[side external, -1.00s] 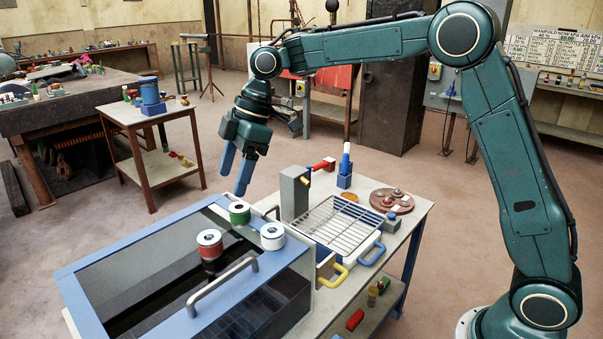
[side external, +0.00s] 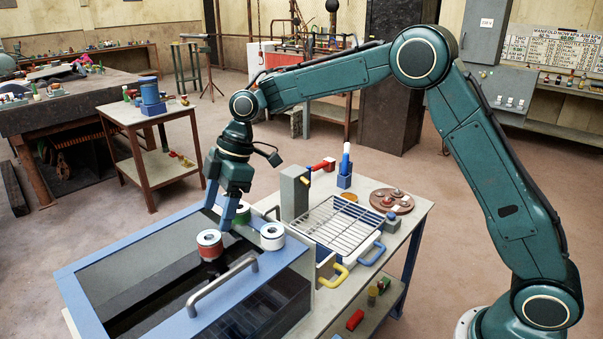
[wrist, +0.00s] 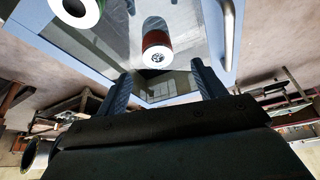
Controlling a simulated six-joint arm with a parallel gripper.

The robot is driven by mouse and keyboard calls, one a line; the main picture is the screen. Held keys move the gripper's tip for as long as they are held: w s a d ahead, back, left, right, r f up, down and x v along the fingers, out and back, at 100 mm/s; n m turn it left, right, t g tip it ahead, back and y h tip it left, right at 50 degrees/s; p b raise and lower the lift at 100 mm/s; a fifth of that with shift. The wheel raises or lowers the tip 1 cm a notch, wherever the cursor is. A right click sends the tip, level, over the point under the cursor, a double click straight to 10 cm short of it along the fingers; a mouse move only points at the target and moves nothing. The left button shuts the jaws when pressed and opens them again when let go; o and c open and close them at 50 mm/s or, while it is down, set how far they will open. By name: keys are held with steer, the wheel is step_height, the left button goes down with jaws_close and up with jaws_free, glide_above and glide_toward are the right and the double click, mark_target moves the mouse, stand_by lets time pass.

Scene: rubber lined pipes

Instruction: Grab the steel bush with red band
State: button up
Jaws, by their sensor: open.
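The steel bush with red band (side external: 209,246) stands upright on the dark glass lid of the blue-framed case, its pale ring-shaped top showing. In the wrist view a red-banded bush (wrist: 157,41) lies ahead of and between my fingertips. My gripper (side external: 218,212) points down, its blue fingers open, just above and behind the red-banded bush in the side view. In the wrist view my gripper (wrist: 163,82) has nothing between its two fingers. Whether a finger touches the bush cannot be told.
The case's grey bar handle (side external: 222,287) is in front. A wire rack (side external: 335,222) and a grey block (side external: 294,192) stand to the right.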

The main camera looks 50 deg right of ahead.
mark_target(209, 237)
steer(key=shift+x, duration=1.35)
steer(key=shift+w+x, duration=0.15)
steer(key=shift+x, duration=1.15)
steer(key=shift+w+x, duration=0.1)
steer(key=shift+x, duration=1.25)
steer(key=shift+r, duration=0.1)
steer(key=c, duration=1.3)
